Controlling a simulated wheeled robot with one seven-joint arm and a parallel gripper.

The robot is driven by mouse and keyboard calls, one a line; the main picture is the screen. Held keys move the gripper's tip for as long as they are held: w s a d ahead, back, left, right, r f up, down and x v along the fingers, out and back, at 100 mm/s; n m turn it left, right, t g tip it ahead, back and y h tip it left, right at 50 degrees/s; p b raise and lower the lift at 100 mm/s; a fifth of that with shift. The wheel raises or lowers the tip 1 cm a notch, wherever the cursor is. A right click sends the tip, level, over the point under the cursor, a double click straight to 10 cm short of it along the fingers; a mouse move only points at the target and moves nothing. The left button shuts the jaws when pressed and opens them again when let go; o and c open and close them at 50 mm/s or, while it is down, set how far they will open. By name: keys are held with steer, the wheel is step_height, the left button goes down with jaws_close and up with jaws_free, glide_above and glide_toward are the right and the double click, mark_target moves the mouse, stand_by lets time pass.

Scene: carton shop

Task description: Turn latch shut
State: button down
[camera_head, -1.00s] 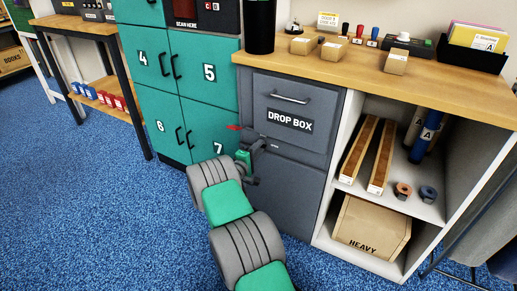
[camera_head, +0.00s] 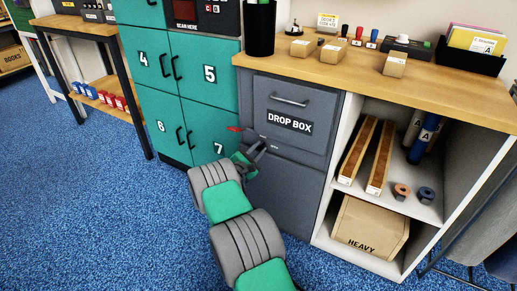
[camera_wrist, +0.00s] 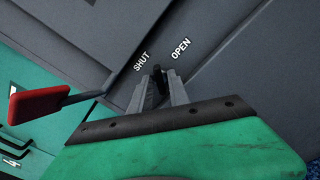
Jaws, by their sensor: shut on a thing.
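The latch (camera_wrist: 157,74) is a small dark knob on the grey front of the drop box (camera_head: 288,175). In the wrist view its tip lies between the white words SHUT, on the left, and OPEN, on the right. My gripper (camera_wrist: 158,88) has its two grey fingers closed around the latch, one on each side. In the head view my gripper (camera_head: 257,147) is at the left part of the cabinet front, below the DROP BOX label; the latch itself is too small or covered to make out there.
A red flag on a grey stem (camera_wrist: 38,103) sticks out close to my gripper's left. Teal lockers (camera_head: 205,110) stand left of the drop box. Open shelves (camera_head: 405,205) with a heavy carton are on the right. Blue carpet (camera_head: 80,220) is free in front.

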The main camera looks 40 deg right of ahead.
steer(key=shift+n+p, duration=0.55)
steer(key=shift+n, duration=3.05)
steer(key=c, duration=1.5)
jaws_free()
steer(key=shift+a, duration=0.1)
